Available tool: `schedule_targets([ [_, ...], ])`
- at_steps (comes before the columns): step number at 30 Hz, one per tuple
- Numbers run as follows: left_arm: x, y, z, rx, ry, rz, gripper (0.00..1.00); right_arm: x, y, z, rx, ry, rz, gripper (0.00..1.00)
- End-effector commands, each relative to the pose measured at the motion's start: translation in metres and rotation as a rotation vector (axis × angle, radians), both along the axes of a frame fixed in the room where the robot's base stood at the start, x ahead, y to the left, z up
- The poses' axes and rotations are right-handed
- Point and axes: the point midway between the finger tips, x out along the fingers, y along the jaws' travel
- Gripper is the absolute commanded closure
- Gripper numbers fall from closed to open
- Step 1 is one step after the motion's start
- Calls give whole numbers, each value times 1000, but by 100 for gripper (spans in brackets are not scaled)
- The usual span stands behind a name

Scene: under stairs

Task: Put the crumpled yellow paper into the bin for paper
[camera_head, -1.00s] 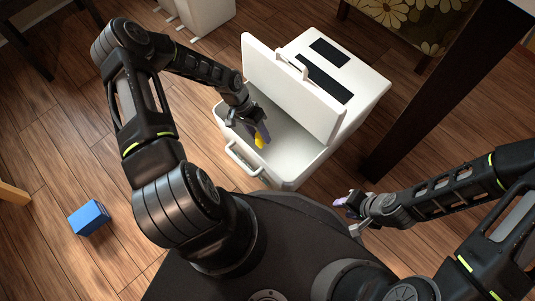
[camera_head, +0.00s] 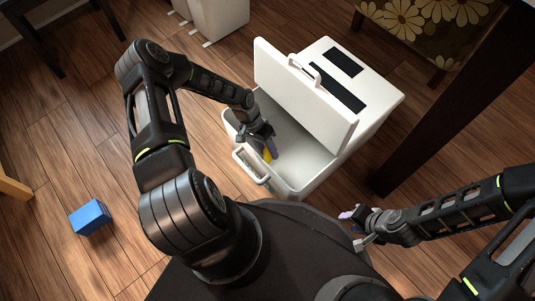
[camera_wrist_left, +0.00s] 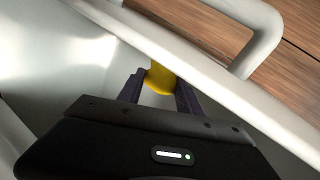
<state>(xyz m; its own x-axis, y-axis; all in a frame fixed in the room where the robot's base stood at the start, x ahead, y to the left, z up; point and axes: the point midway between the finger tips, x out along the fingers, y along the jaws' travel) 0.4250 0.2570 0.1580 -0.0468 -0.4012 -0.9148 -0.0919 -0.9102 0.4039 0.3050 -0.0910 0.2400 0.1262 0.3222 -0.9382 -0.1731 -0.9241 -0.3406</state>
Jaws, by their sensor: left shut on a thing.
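The crumpled yellow paper (camera_head: 267,155) is a small yellow piece, mostly hidden by my fingers. It shows more clearly in the left wrist view (camera_wrist_left: 160,79). My left gripper (camera_head: 270,149) is shut on it, over the opening of a white bin (camera_head: 312,178), close to the front wall. In the left wrist view the bin's rim (camera_wrist_left: 200,70) passes just beyond the paper. The bin's white lid (camera_head: 305,90) stands raised. My right gripper (camera_head: 353,229) is open and empty, outside the bin at lower right.
The bin's front handle (camera_head: 250,165) sticks out near my left gripper. A blue box (camera_head: 90,217) lies on the wooden floor at left. Another white container (camera_head: 216,18) stands at the back. A dark post (camera_head: 440,105) and a flowered seat (camera_head: 425,25) are at right.

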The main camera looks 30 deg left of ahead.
Motion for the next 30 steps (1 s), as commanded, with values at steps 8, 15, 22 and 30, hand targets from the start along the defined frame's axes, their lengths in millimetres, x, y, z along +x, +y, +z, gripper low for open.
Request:
schedule_targets([
  [8,0,-1,-35,-1,1,1,100,2,0,-18,-1,-6,-3,64],
  [15,0,0,-35,0,0,1,100,3,0,-16,-1,-7,-4,64],
  [22,0,0,-41,0,1,0,100,4,0,-24,-2,-10,-5,64],
  [30,0,0,-48,0,1,1,100,5,1,-30,-2,-13,-7,64],
])
